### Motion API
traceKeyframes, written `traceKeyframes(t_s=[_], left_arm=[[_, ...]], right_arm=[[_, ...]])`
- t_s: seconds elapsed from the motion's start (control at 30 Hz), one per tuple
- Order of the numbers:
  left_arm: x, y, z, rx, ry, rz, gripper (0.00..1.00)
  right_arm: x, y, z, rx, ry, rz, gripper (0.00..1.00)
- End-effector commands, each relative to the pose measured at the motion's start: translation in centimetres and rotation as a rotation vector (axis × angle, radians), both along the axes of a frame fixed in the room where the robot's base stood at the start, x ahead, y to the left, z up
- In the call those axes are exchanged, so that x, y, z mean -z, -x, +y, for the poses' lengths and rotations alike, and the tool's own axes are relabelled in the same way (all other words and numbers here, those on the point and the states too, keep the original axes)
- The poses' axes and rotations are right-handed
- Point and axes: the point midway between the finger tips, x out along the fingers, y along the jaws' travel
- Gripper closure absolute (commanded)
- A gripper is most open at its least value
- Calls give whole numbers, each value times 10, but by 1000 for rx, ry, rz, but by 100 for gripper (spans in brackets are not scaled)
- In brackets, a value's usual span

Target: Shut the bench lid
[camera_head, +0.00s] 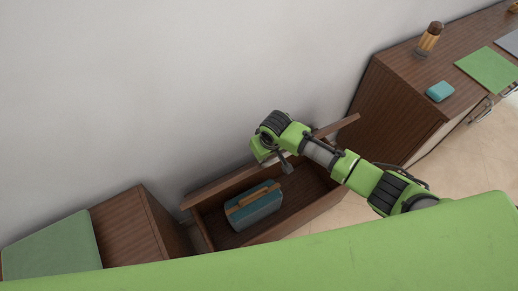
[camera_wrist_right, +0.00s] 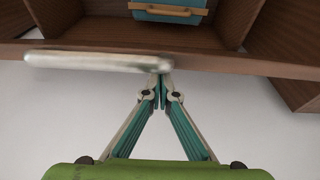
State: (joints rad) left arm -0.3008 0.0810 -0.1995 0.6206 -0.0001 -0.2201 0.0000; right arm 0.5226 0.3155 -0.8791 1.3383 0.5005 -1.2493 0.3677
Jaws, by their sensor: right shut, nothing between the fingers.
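The bench (camera_head: 315,205) is a dark wooden box, open at the top, standing against the wall. Its lid (camera_head: 218,188) is raised on the wall side and shows nearly edge-on. A teal case with a wooden handle (camera_head: 255,207) lies inside; part of it shows in the right wrist view (camera_wrist_right: 170,12). My right arm reaches over the bench from the right. My right gripper (camera_wrist_right: 162,74) is shut and empty, its tips at the lid's edge (camera_wrist_right: 215,62) beside a pale rounded bar (camera_wrist_right: 95,62); contact is unclear. My left gripper is out of view.
A brown cabinet (camera_head: 400,115) stands right of the bench, bearing a teal block (camera_head: 440,91), a green mat (camera_head: 488,70) and a brown-topped jar (camera_head: 429,39). A lower wooden unit (camera_head: 130,228) with a green pad (camera_head: 55,248) stands at left. Tiled floor (camera_head: 470,160) is clear at right.

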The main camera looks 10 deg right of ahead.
Motion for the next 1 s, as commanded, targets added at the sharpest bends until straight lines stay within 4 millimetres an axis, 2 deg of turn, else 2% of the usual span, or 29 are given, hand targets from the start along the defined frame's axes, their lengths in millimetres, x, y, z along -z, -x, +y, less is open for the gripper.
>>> traceKeyframes(t_s=[0.03,0.2,0.37,0.47,0.7,0.8,1.0], left_arm=[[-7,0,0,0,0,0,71],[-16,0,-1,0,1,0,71],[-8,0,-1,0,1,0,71],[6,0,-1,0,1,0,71],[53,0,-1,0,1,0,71],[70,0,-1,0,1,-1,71],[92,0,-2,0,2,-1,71]], right_arm=[[4,13,-5,0,-5,-10,100],[23,44,-16,1,-40,-108,100],[52,76,-27,0,-82,-223,100],[73,95,-34,0,-111,-299,100],[126,133,-47,5,-178,-482,100],[143,143,-51,6,-200,-544,100],[173,159,-58,3,-196,-539,100]])
